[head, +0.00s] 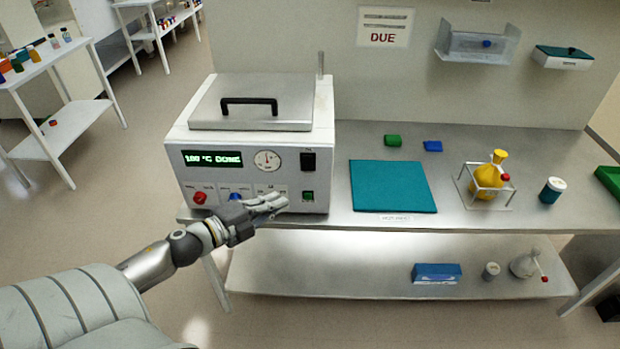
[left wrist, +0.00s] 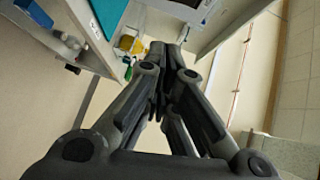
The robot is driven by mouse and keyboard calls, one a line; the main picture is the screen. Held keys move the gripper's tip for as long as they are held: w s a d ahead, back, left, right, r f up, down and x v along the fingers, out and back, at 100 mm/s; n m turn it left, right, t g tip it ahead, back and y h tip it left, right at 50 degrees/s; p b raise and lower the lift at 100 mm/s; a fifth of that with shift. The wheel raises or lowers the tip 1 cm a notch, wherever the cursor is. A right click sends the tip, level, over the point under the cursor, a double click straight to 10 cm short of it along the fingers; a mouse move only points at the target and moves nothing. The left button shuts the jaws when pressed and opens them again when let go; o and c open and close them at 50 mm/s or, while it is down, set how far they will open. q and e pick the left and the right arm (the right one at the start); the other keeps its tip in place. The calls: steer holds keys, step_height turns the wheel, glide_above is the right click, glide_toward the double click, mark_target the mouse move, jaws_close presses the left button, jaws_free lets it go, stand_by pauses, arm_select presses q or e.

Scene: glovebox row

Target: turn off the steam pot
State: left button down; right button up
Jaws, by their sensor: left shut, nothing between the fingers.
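The steam pot (head: 255,150) is a white box with a steel lid and black handle, standing at the left end of the steel bench. Its green display (head: 212,158) reads "100 °C DONE". Its front has a round gauge (head: 267,160), a black switch (head: 308,161) at upper right, a green-lit switch (head: 308,196) below it, a red knob (head: 200,198) and a blue knob (head: 236,197). My left gripper (head: 280,203) is shut and empty in front of the lower panel, its fingertips near the green-lit switch; I cannot tell if they touch. It also shows in the left wrist view (left wrist: 172,55). My right gripper is not in view.
A teal mat (head: 392,187), a yellow flask (head: 488,181) in a wire stand and a white-capped jar (head: 551,190) are on the bench to the right. A lower shelf (head: 330,270) holds a blue box (head: 436,273). A side table (head: 60,105) stands at left.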

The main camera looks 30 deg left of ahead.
arm_select(q)
steer(key=shift+w, duration=0.1)
steer(key=p, duration=0.3)
glide_above(307, 179)
steer(key=s+d, duration=0.3)
steer(key=s, duration=0.2)
steer(key=shift+w+f, duration=0.25)
steer(key=shift+f, duration=0.85)
steer(key=b, duration=0.3)
steer(key=shift+w+a+f+m+t+b, duration=0.15)
steer(key=shift+w+f+m+t+b, duration=0.15)
steer(key=shift+w+m+b, duration=0.1)
steer(key=shift+s, duration=0.1)
